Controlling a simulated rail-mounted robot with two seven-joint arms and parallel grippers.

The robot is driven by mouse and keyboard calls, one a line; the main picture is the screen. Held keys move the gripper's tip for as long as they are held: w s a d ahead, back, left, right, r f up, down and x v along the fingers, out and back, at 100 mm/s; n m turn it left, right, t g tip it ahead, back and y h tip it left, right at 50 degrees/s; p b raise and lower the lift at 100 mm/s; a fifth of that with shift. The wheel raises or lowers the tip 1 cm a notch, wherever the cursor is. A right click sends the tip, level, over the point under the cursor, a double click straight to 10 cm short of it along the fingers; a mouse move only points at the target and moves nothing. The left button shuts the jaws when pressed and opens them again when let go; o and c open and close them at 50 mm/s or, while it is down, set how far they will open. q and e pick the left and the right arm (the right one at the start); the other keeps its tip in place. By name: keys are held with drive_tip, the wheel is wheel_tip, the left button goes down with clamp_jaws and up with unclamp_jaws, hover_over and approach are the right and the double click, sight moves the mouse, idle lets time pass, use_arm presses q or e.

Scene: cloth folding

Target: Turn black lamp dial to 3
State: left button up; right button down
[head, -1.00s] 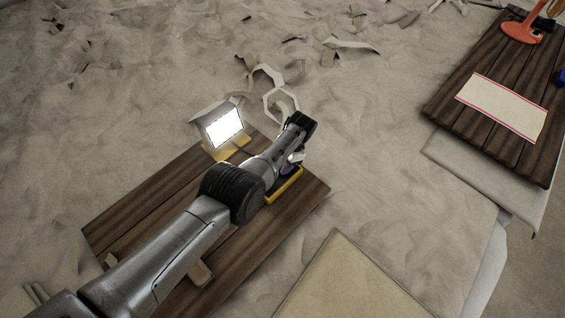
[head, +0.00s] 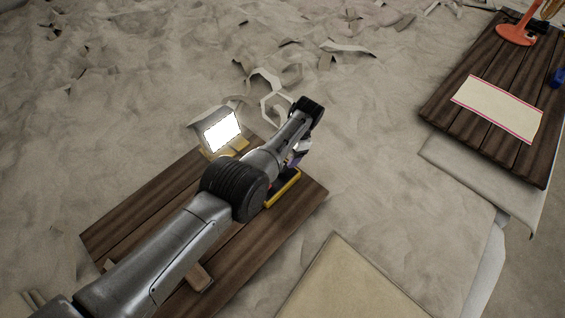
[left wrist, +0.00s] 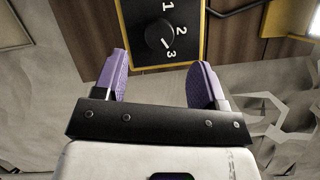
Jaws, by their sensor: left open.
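The black dial (left wrist: 158,35) sits on a dark panel with a yellow border (left wrist: 204,35) in the left wrist view. The numerals 1, 2 and 3 are printed along one side. Its white mark points roughly toward the 3. My left gripper (left wrist: 160,60) is open, its two purple fingers spread on either side of the dial's line, with the tips short of the dial and apart from it. In the head view my arm hides the dial, and only the panel's yellow edge (head: 284,188) shows. The lamp (head: 222,131) beside it glows white. My right gripper is out of view.
The panel and lamp stand on a dark plank table (head: 135,220). A second plank table (head: 450,115) at the upper right holds a cream cloth (head: 498,107) and an orange object (head: 515,35). Pale sandy ground with scattered scraps surrounds them.

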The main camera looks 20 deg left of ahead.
use_arm(q)
drive_tip(key=b+v, duration=0.2)
drive_tip(key=v, duration=0.5)
drive_tip(key=shift+r, duration=0.15)
idle(0.3)
